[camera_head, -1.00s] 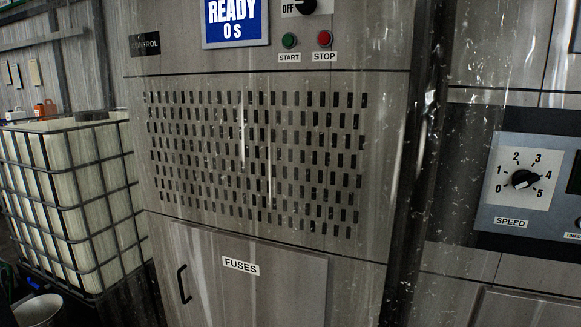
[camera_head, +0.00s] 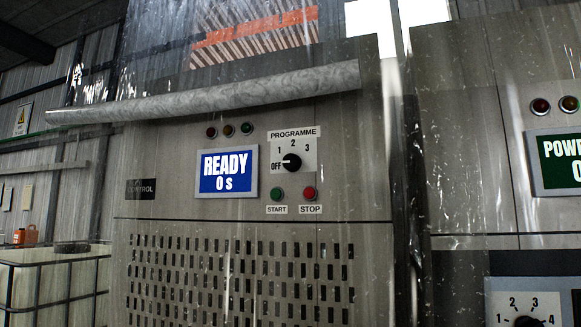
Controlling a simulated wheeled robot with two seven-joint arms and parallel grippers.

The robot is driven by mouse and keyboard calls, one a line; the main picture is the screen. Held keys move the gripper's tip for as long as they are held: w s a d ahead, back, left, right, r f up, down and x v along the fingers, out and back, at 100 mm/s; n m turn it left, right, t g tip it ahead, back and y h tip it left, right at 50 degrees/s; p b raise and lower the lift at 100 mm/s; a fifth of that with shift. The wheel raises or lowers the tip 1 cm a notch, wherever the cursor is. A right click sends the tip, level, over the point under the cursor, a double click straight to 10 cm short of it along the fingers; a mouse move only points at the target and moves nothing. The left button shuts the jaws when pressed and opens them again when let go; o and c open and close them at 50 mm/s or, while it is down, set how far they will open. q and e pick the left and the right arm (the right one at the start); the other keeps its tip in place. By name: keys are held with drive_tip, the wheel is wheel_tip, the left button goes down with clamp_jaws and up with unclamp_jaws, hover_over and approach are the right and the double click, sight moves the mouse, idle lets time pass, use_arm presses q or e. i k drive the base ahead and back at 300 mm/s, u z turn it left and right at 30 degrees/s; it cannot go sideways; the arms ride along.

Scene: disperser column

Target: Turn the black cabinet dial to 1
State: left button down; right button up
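The black cabinet dial (camera_head: 291,162) is on the white PROGRAMME plate (camera_head: 308,147) on the front of the grey control cabinet (camera_head: 345,190). The plate is marked OFF, 1, 2 and 3. The dial's white pointer mark is on its left side, toward OFF. A blue screen (camera_head: 227,173) left of the dial reads READY 0 s. A green START button (camera_head: 277,194) and a red STOP button (camera_head: 309,193) sit just below the dial. Neither of my grippers is in view.
A long grey roll (camera_head: 210,96) crosses in front of the cabinet top. Streaked clear sheeting hangs in view. A second cabinet at right has a SPEED dial (camera_head: 526,321), cut off by the frame's bottom edge. A caged white tank (camera_head: 50,280) stands at lower left.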

sight(292, 162)
drive_tip(key=k, duration=0.3)
drive_tip(key=u, duration=0.1)
drive_tip(key=i, duration=0.75)
drive_tip(key=u, duration=0.85)
